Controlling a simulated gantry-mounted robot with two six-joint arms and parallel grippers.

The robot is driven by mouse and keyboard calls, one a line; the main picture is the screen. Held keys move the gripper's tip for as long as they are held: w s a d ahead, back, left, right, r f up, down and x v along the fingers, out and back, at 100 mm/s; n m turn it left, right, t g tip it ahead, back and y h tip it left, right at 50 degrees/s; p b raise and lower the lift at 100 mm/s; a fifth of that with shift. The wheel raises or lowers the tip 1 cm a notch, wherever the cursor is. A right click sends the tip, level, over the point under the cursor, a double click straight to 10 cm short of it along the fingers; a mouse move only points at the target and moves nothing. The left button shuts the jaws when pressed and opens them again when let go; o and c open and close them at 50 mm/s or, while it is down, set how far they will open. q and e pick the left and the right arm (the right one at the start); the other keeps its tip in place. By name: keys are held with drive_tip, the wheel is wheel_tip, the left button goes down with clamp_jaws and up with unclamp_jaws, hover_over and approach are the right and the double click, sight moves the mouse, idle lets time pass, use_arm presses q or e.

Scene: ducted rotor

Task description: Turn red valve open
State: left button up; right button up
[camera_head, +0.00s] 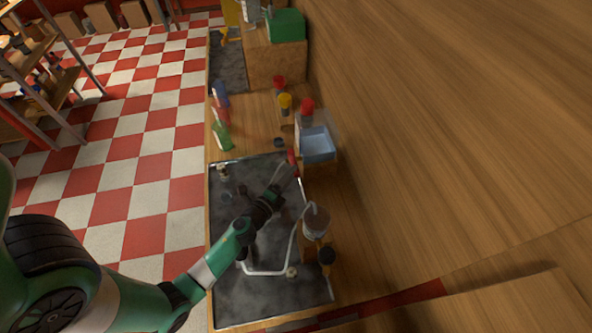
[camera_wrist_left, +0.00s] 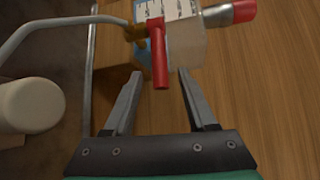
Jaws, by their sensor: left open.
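The red valve (camera_wrist_left: 158,58) shows in the left wrist view as a red bar handle on a brass-coloured fitting (camera_wrist_left: 136,32). It lies ahead of my left gripper (camera_wrist_left: 160,88), between the lines of the two fingers and beyond the tips. The fingers are spread, with nothing between them. In the head view the red valve (camera_head: 292,158) is a small red strip at the far right corner of the dark sink top, just beyond my left gripper (camera_head: 284,178). My right gripper is in neither view.
A bent metal pipe (camera_wrist_left: 55,22) runs to the fitting. A blue-and-white box (camera_head: 317,146) with a red-capped bottle (camera_head: 307,108) stands close behind the valve. A white cylinder (camera_wrist_left: 30,106) is left of the fingers. The wooden wall (camera_head: 440,120) borders the right side.

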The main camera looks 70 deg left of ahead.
use_arm(q)
drive_tip(key=x, duration=0.3)
drive_tip(key=shift+w+a, duration=0.1)
drive_tip(key=shift+w, duration=0.1)
clamp_jaws()
idle(1.3)
